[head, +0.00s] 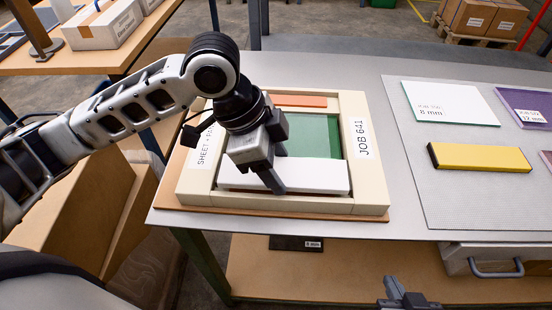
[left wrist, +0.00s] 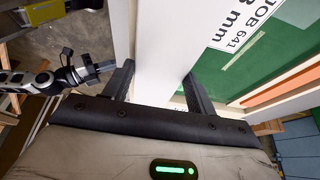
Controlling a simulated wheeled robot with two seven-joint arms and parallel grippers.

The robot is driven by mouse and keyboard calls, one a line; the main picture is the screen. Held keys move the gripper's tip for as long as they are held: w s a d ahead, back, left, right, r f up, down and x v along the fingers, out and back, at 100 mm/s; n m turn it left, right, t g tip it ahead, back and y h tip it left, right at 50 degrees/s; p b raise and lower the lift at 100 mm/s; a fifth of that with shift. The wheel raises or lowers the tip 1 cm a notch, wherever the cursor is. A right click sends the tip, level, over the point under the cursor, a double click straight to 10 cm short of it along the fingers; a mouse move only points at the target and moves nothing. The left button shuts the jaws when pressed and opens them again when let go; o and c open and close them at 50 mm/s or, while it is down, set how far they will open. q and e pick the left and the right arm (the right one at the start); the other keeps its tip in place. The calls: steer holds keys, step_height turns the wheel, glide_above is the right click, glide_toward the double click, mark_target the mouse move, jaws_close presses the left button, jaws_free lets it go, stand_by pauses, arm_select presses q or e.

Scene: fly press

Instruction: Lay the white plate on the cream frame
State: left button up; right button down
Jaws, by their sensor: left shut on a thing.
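The cream frame (head: 372,180) lies on the left part of the grey table, with "JOB 641" on its right side and a green sheet (head: 322,133) inside. My left gripper (head: 277,180) is shut on the white plate (head: 318,176), a narrow slab over the front part of the frame. The plate also shows between the fingers in the left wrist view (left wrist: 160,45). I cannot tell whether it touches what is below it. My right gripper (head: 405,296) shows at the bottom edge, away from the frame; its jaw state is unclear.
An orange strip (head: 300,101) lies at the frame's back. On the right, a clear mat (head: 440,205) bears a white 8 mm slab (head: 450,103), a purple slab (head: 527,107) and a yellow bar (head: 482,158). Bare table separates frame and mat.

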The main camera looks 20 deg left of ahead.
arm_select(q)
steer(key=shift+p, duration=0.55)
arm_select(e)
steer(key=shift+r, duration=0.55)
arm_select(q)
steer(key=shift+f, duration=0.4)
arm_select(e)
steer(key=shift+f, duration=0.15)
arm_select(q)
steer(key=o, duration=1.1)
steer(key=shift+o, duration=0.2)
steer(key=p+v, duration=0.2)
steer(key=v, duration=1.4)
arm_select(e)
steer(key=shift+d+r, duration=0.2)
arm_select(q)
steer(key=shift+a, duration=0.1)
arm_select(e)
steer(key=shift+s, duration=0.15)
